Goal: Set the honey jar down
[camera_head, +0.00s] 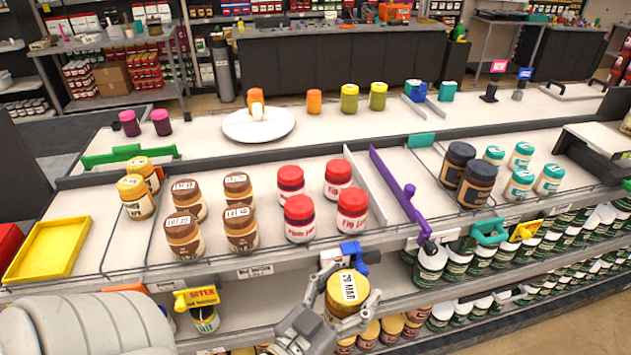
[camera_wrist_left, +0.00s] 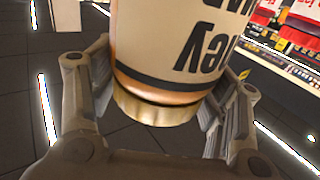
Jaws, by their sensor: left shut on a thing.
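My left gripper (camera_head: 346,300) is shut on the honey jar (camera_head: 348,288), with one finger on each side. The jar has a gold lid with a date label and is held in front of the upper shelf's front edge, over the aisle side. In the left wrist view the jar (camera_wrist_left: 185,45) shows a cream label with dark letters and its gold lid (camera_wrist_left: 152,107) between the fingers. Two similar yellow-lidded honey jars, a near one (camera_head: 135,197) and one behind it (camera_head: 143,168), stand at the left of the upper shelf (camera_head: 265,215). My right gripper is not in view.
Brown-lidded jars (camera_head: 184,238) and red-lidded jam jars (camera_head: 299,218) stand right of the honey jars. A purple divider (camera_head: 398,190) and a yellow tray (camera_head: 48,249) flank them. A blue clip (camera_head: 352,252) and a yellow tag (camera_head: 195,298) stick out from the shelf edge.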

